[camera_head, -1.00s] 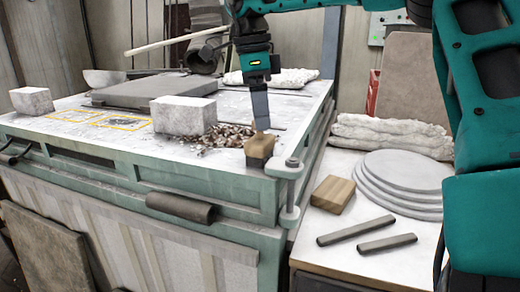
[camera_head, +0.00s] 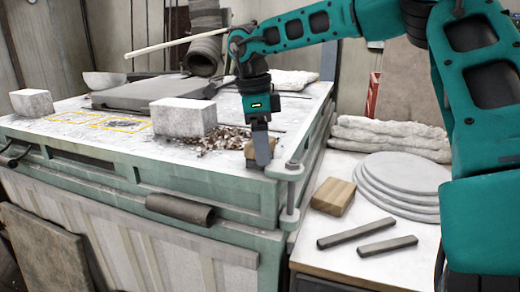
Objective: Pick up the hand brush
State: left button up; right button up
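The hand brush (camera_head: 249,149) is a small tan wooden block with a darker underside. It sits on the near right corner of the pale tabletop (camera_head: 110,133), beside the metal corner clamp. My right gripper (camera_head: 262,155) points down at the brush. Its grey finger overlaps the brush and hides much of it. Only one finger shows clearly, so I cannot tell whether it is closed on the brush. My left gripper is not in view.
Brown chips (camera_head: 222,138) lie just left of the brush, near a white block (camera_head: 183,118). The metal clamp (camera_head: 291,190) stands close on the right. The side table holds a wooden block (camera_head: 333,196), round slabs (camera_head: 405,185) and two dark bars (camera_head: 356,233).

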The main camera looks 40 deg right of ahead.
jog(key=c, duration=0.6)
jog(key=shift+r, duration=0.15)
jog(key=shift+r+p, duration=0.8)
jog(key=shift+r, duration=9.05)
jog(key=o, duration=0.5)
jog(key=c, duration=0.3)
jog(key=shift+c, duration=0.2)
